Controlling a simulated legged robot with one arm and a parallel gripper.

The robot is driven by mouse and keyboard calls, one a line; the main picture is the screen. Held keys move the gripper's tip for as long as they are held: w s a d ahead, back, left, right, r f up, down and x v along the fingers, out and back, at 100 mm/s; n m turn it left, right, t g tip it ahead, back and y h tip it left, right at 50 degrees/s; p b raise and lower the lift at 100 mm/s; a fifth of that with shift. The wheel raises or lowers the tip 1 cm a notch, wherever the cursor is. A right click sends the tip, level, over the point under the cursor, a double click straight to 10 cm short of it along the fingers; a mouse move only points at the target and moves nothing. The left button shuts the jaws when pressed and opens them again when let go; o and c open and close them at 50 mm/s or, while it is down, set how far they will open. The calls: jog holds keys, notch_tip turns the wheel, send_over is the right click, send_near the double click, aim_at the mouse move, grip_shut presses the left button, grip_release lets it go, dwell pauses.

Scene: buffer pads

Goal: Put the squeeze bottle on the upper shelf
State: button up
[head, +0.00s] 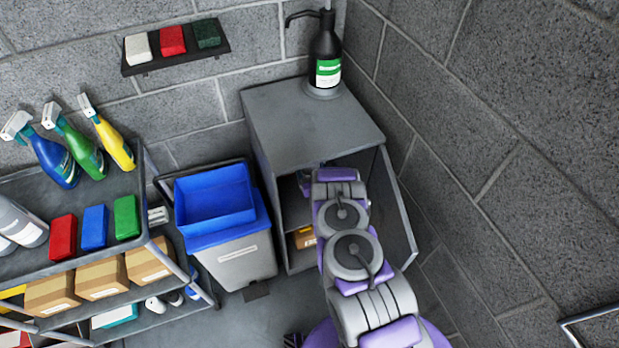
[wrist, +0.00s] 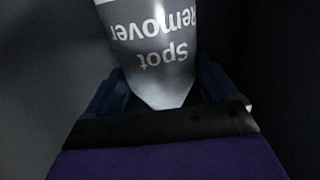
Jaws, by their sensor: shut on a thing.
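The squeeze bottle (wrist: 150,50) is grey with white "Spot Remover" lettering, upside down in the wrist view. My gripper (wrist: 165,92) is shut on it, with a dark blue finger on each side. In the head view, my arm reaches into the open front of the grey cabinet (head: 300,125), in its upper part. My arm hides most of the cabinet's inside there, and I cannot make out the bottle. Whether the bottle touches a shelf cannot be told; the wrist view is dark around it.
A black pump bottle (head: 326,62) stands on the cabinet. A cardboard box (head: 304,238) lies in its lower part. A grey bin with a blue tub (head: 215,195) stands left of it. A loaded cart (head: 150,250) is further left. Block walls close off the back and right.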

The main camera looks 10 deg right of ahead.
jog(key=shift+d+f, duration=0.2)
jog(key=shift+d, duration=0.05)
jog(key=f, duration=0.1)
jog(key=f+b, duration=0.1)
jog(key=f, duration=0.1)
jog(key=shift+a+f, duration=0.25)
jog(key=shift+a, duration=0.1)
jog(key=o, duration=1.6)
jog(key=shift+d+f, duration=0.1)
jog(key=shift+c, duration=0.2)
jog(key=shift+o, duration=1)
jog(key=shift+d, duration=0.25)
